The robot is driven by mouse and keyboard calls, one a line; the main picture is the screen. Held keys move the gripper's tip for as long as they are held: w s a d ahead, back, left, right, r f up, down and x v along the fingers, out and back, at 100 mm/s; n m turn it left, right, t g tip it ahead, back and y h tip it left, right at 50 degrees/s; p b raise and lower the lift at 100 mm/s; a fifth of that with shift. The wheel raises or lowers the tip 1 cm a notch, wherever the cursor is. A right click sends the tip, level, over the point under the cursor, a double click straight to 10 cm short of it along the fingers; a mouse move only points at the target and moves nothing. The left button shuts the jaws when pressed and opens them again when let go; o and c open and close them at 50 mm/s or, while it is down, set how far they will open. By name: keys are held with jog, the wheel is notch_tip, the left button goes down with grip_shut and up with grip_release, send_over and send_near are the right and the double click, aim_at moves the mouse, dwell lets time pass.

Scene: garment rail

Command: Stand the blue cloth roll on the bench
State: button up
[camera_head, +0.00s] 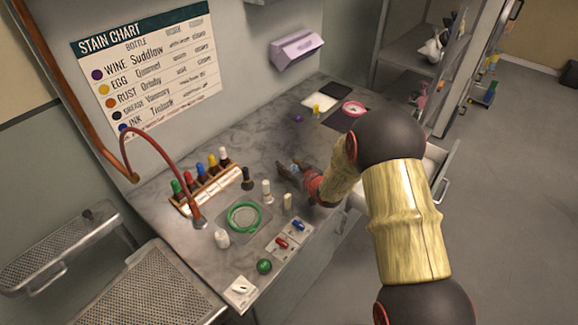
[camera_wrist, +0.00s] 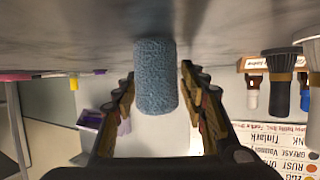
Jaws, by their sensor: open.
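The blue cloth roll (camera_wrist: 155,72) is a textured blue cylinder. The wrist view is upside down, with the bench along its top; there the roll looks upright, its end at the grey marble bench (camera_wrist: 225,30). I cannot tell for sure that it touches. My gripper (camera_wrist: 158,84) is open, with one finger on each side of the roll and a visible gap on both sides. In the head view my gripper (camera_head: 297,173) is low over the middle of the bench (camera_head: 254,168), and only a small bit of the roll (camera_head: 294,166) shows.
A rack of coloured bottles (camera_head: 212,190), a dark-capped bottle (camera_head: 247,179) and a white bottle (camera_head: 267,190) stand left of my gripper. A green ring (camera_head: 244,217) lies in front. An open drawer (camera_head: 447,171) juts out right.

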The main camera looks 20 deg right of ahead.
jog(key=p+v, duration=0.2)
jog(key=v, duration=1)
jog(key=shift+r, duration=0.1)
jog(key=s+d+r+m+g+h, duration=0.15)
jog(key=s+r, duration=0.25)
jog(key=r, duration=0.4)
jog(key=s+d+r+g+h, duration=0.1)
jog(key=s+r+h, duration=0.25)
jog(key=r, duration=0.45)
jog(key=s+a+r+g, duration=0.1)
jog(key=s+a+r, duration=0.1)
jog(key=s, duration=0.6)
jog(key=s+a+r+g+y, duration=0.1)
jog(key=s+a+r+g, duration=0.1)
jog(key=s, duration=0.7)
jog(key=s+a+r+m+g+y, duration=0.1)
jog(key=s+a+r+g, duration=0.1)
jog(key=s, duration=0.7)
jog(key=shift+a+r, duration=0.2)
jog(key=shift+a, duration=0.15)
